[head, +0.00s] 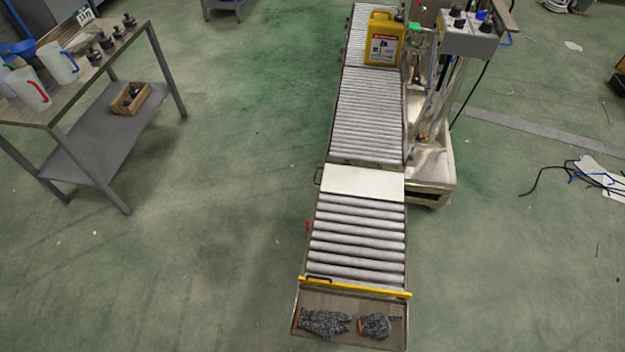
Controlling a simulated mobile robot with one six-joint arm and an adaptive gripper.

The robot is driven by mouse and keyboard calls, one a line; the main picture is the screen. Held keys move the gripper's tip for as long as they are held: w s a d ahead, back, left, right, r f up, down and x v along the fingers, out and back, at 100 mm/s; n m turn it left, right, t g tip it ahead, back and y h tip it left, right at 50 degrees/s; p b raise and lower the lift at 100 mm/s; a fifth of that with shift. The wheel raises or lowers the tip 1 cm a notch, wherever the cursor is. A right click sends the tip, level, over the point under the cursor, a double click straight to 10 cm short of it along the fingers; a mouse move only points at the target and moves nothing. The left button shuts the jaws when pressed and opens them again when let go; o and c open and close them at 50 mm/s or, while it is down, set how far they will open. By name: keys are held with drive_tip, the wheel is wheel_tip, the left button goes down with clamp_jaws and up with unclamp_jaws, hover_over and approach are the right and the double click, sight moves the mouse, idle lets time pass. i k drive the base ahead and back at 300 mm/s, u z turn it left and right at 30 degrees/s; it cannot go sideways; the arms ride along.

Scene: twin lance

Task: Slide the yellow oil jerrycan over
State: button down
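The yellow oil jerrycan (384,40) stands upright on the far part of the roller conveyor (370,115), with a red and white label on the side facing me. It is close to the filling machine (468,40) on its right, and I cannot tell whether they touch. My gripper is not in view, and nothing of my arm shows near the jerrycan.
A pale flat plate (362,183) bridges two roller sections. A yellow bar (355,288) crosses the near end, before a tray (345,301) with dark gloves. A workbench (100,60) with jugs stands left. Cables (570,178) lie on the right floor. Floor left of the conveyor is clear.

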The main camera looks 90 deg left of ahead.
sight(385, 33)
drive_tip(key=k, duration=1.9)
drive_tip(key=z, duration=1.25)
drive_tip(key=k, duration=0.1)
drive_tip(key=u, duration=3.15)
drive_tip(key=i, duration=0.4)
drive_tip(key=u, duration=0.1)
